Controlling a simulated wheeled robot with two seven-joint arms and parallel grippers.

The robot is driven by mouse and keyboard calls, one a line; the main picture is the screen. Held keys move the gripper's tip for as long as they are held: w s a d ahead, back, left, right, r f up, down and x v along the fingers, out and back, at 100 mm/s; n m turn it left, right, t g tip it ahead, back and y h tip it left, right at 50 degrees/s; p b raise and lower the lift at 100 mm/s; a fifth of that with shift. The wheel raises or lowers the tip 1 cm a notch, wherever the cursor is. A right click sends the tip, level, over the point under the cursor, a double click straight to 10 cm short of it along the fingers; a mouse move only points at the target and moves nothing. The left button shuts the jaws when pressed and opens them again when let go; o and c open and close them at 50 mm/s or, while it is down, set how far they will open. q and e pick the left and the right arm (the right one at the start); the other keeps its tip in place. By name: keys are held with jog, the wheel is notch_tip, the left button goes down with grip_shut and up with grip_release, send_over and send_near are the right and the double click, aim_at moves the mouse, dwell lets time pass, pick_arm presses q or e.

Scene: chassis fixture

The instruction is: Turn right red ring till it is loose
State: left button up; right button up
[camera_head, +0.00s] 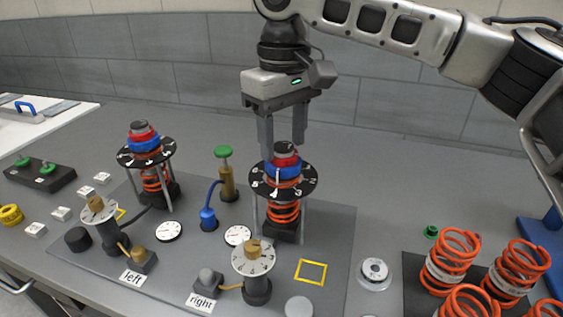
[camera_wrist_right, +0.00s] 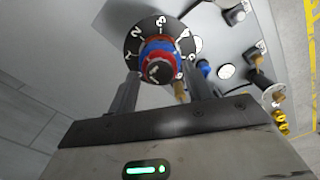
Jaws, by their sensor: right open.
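The right red ring (camera_head: 286,158) sits near the top of the right spring assembly, above a blue ring (camera_head: 284,171) and a black numbered disc (camera_head: 260,184). My right gripper (camera_head: 283,148) points down over this assembly, its two fingers open on either side of the ring's top. In the right wrist view the red ring (camera_wrist_right: 157,42) and blue ring (camera_wrist_right: 160,52) appear beyond and between the open fingers (camera_wrist_right: 162,85). Contact between fingers and ring cannot be made out. The left assembly has its own red ring (camera_head: 142,133). My left gripper is not in view.
A brass post with a green knob (camera_head: 224,153) stands just left of the right assembly. Gauge posts (camera_head: 253,258) stand in front, by the "right" label (camera_head: 202,303). Orange springs (camera_head: 455,255) stand at the far right. A yellow square outline (camera_head: 311,271) is clear.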

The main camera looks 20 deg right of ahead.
jog(key=shift+f, duration=0.6)
